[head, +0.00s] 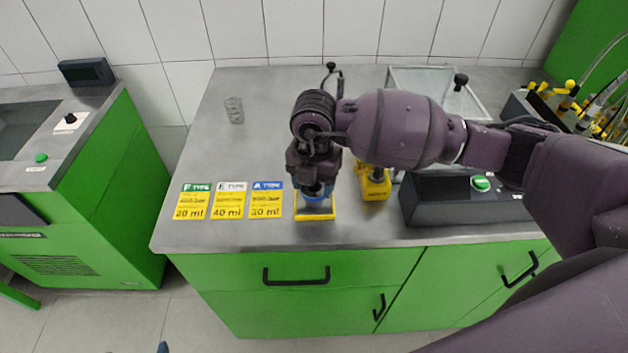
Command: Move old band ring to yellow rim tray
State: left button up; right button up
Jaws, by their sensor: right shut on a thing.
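The yellow rim tray (316,218) lies near the front edge of the steel worktop, right of the yellow cards. My right gripper (316,191) points down over it, with its fingers low above or inside the rim. It is shut on a small blue ring (317,200), which looks like the old band ring. The fingers hide much of the ring, and I cannot tell whether it touches the tray floor. My left gripper is not in view.
Yellow type cards (229,201) lie left of the tray. A yellow fixture (374,184) and a dark control box with a green button (481,184) stand to its right. A clear coil-like item (234,110) stands at the back left. The left worktop is mostly free.

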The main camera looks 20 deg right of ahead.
jog(key=shift+f, duration=0.1)
dwell(0.3)
jog(key=o, duration=1.1)
